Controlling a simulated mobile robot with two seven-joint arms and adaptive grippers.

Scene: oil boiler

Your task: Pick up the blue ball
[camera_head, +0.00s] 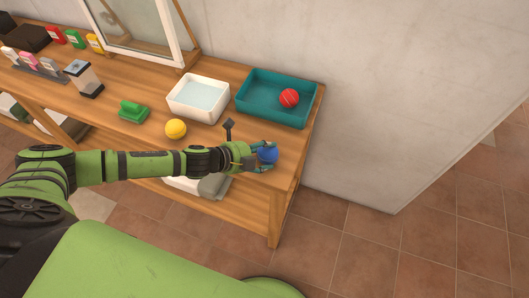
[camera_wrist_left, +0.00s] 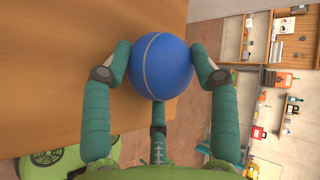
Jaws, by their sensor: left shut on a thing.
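The blue ball (camera_head: 268,154) is at the right front part of the wooden table in the head view. My left gripper (camera_head: 262,156) is shut on it, with teal fingers on its sides. In the left wrist view the blue ball (camera_wrist_left: 160,66), with a thin pale line around it, sits between the fingertips of my left gripper (camera_wrist_left: 161,72), and a third finger lies below it. I cannot tell whether the ball touches the table top. My right gripper is not in view.
A yellow ball (camera_head: 176,128) lies left of my left gripper. Behind stand a white basin (camera_head: 173,103) and a teal tray (camera_head: 243,103) with a red ball (camera_head: 289,98). A green object (camera_head: 133,111) lies further left. The wooden table (camera_head: 225,134) ends just right of the blue ball.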

